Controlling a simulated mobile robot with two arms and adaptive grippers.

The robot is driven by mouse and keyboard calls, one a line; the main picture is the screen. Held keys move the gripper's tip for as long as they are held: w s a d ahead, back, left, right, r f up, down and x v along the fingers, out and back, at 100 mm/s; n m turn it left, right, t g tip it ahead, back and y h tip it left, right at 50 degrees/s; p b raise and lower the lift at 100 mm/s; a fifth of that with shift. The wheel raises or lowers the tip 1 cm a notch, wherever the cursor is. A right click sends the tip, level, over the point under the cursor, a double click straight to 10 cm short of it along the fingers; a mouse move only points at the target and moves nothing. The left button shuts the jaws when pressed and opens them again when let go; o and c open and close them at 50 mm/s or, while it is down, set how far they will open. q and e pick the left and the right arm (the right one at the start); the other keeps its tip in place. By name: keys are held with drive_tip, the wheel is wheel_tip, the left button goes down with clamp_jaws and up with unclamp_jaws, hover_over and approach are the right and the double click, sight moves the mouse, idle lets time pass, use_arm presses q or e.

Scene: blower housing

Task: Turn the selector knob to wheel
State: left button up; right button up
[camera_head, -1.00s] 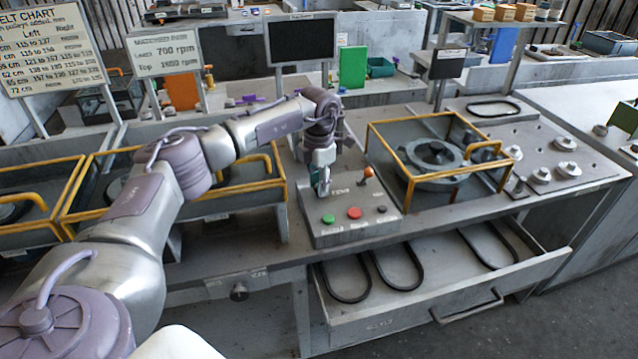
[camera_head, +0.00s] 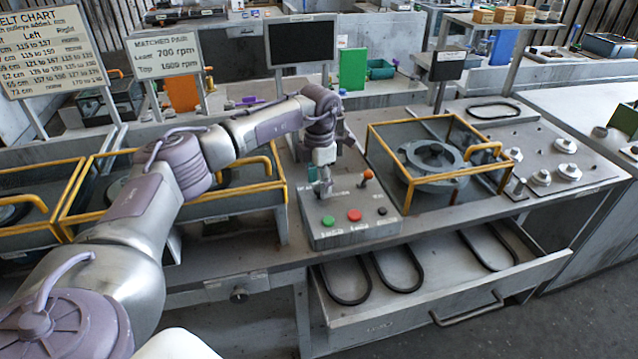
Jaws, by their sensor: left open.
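The grey control box (camera_head: 372,232) stands on the bench in the middle of the view. It carries a green button (camera_head: 328,221), a red button (camera_head: 354,215), a small black knob (camera_head: 381,211) and an orange-tipped lever (camera_head: 367,175). My left gripper (camera_head: 325,192) points down over the back left part of the box top. It is open, and its fingers hide what lies beneath them, so I cannot make out the selector knob or whether they touch it. The labels on the box are too small to read. My right gripper is not in view.
A yellow-framed blower housing (camera_head: 437,165) stands close right of the box. An open drawer (camera_head: 440,310) with several black belts juts out below the bench. More yellow-framed housings (camera_head: 270,186) stand on the left, and a black screen (camera_head: 301,42) stands behind.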

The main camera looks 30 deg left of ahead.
sight(319, 188)
use_arm(q)
wheel_tip(319, 188, up, 11)
drive_tip(key=shift+r, duration=0.2)
idle(0.6)
